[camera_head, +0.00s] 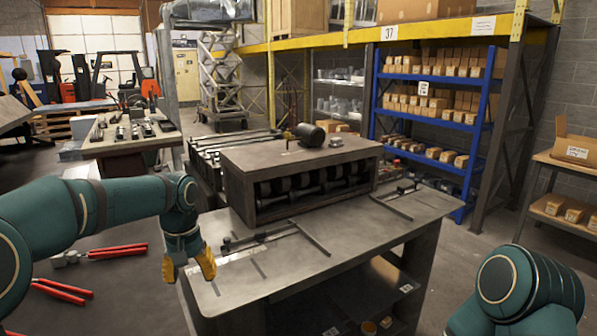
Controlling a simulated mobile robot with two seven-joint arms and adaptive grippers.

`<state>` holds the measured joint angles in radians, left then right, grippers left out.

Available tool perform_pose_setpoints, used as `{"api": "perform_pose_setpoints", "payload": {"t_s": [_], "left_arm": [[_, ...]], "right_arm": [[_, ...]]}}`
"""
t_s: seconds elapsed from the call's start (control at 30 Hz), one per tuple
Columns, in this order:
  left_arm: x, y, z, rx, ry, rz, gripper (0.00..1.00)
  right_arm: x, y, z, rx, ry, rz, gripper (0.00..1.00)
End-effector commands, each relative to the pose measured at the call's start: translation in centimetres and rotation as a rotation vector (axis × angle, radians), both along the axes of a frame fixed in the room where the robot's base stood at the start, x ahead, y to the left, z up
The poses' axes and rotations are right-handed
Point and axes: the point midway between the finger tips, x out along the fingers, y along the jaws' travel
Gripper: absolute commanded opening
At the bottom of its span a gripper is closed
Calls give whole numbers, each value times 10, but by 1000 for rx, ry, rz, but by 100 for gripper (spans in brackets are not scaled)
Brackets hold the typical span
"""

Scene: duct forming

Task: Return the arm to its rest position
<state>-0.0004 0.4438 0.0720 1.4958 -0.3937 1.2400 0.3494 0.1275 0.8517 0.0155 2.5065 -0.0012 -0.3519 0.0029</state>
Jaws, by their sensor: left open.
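My left arm (120,203) is green and comes in from the left edge, reaching across to the near left side of the metal workbench. My left gripper (188,272) points down with its two yellow-orange fingers spread apart.
A forming machine with rollers (300,172) stands on the workbench, with a dark motor (309,134) on top. Red-handled tools (115,251) lie at the left. A blue shelf (440,118) holds boxes behind. A box table (565,178) stands right. Floor between bench and right arm looks clear.

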Motion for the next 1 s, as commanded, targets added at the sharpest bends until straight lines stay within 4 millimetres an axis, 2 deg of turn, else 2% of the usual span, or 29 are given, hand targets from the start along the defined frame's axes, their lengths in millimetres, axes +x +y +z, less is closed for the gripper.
{"api": "perform_pose_setpoints", "payload": {"t_s": [0.03,0.17,0.27,0.37,0.47,0.6,0.7,0.8,0.9,1.0], "left_arm": [[-3,-11,-30,-24,15,-26,59],[-8,-35,-86,-92,3,-73,59],[-20,-56,-134,-152,-8,-100,59],[-42,-77,-184,-216,-20,-113,59],[-74,-98,-233,-277,-36,-113,59],[-127,-120,-286,-334,-63,-85,59],[-165,-128,-312,-351,-84,-58,59],[-197,-131,-326,-349,-102,-33,59],[-218,-131,-333,-342,-115,-18,59],[-229,-131,-336,-335,-123,-9,59]], "right_arm": [[0,0,0,0,-1,0,47],[1,0,0,0,-1,0,47],[1,0,0,0,-2,-1,47],[0,0,0,0,-1,0,47],[0,0,0,0,-1,0,47],[0,0,0,0,-1,0,47],[0,0,0,0,-1,0,47],[0,0,0,0,-1,0,47],[0,0,0,0,-1,0,47],[0,0,0,0,-1,0,47]]}}
